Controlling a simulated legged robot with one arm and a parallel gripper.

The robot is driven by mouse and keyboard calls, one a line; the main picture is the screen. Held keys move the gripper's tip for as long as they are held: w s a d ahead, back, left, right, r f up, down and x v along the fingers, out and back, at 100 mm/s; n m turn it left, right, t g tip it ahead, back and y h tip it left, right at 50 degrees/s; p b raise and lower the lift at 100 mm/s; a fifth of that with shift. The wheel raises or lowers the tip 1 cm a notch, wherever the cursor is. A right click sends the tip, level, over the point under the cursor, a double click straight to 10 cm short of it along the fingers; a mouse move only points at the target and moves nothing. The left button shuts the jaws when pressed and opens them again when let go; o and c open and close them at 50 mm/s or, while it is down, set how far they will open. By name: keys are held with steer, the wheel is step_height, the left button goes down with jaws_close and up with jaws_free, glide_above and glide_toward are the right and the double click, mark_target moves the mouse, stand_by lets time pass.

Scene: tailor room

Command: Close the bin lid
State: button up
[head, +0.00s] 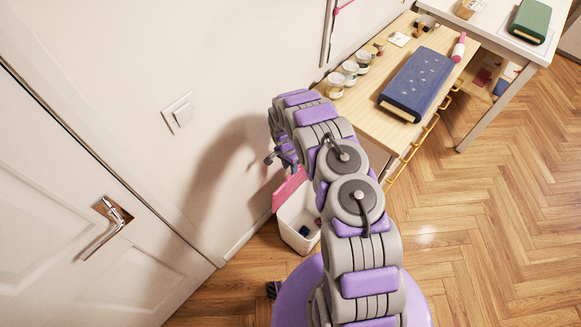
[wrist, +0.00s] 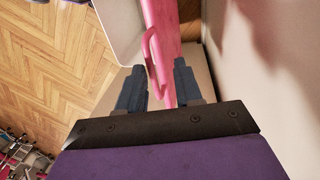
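A white bin (head: 297,219) stands on the floor against the wall, beside the wooden cabinet. Its pink lid (head: 290,190) is raised and tilted up on the wall side, so the bin is open with dark blue and red bits inside. My gripper (head: 273,157) is above the lid, close to the wall, partly hidden by my arm. In the wrist view my gripper (wrist: 158,75) has its two fingers apart, with the pink lid (wrist: 165,40) and its loop handle between or just beyond them. I cannot tell whether they touch. The bin's white rim (wrist: 120,30) shows at upper left.
The wall (head: 225,75) and a white door (head: 75,200) are at left. The floor (head: 480,240) at right is clear.

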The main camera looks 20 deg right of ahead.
steer(key=shift+d+f, duration=0.2)
steer(key=shift+d, duration=1.3)
steer(key=shift+c, duration=0.5)
steer(key=shift+a, duration=0.15)
steer(key=shift+c, duration=0.8)
steer(key=shift+a, duration=0.95)
jaws_close()
steer(key=shift+s+d, duration=0.1)
steer(key=shift+d, duration=0.75)
steer(key=shift+a, duration=0.65)
steer(key=shift+d, duration=0.55)
